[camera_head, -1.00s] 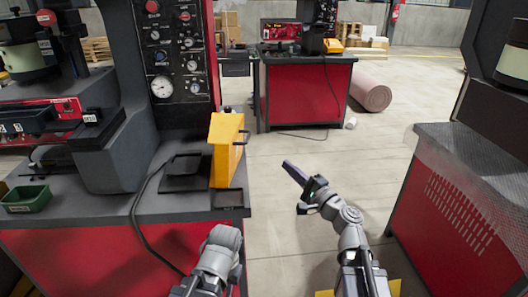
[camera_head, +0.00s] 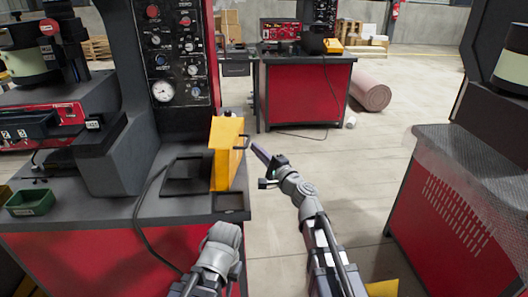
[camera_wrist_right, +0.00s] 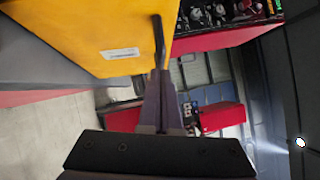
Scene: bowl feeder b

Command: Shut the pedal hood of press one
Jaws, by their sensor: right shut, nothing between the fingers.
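The yellow pedal hood (camera_head: 224,160) stands raised, near upright, at the right edge of the left press table, beside a dark pedal base plate (camera_head: 187,177). Its dark bar handle (camera_head: 243,142) sticks out to the right. The hood (camera_wrist_right: 95,28) fills the upper left of the right wrist view, with the handle (camera_wrist_right: 158,38) just past my fingertips. My right gripper (camera_head: 256,150) is shut and empty, just right of the hood; its fingers also show in the wrist view (camera_wrist_right: 160,88). My left gripper (camera_head: 222,240) is low in front of the table; its fingers are hidden.
The press column with its gauge panel (camera_head: 180,50) rises behind the hood. A black cable (camera_head: 140,225) runs over the table front. A green bin (camera_head: 30,201) sits at the left. Another red machine (camera_head: 460,200) stands right, with open floor (camera_head: 350,165) between.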

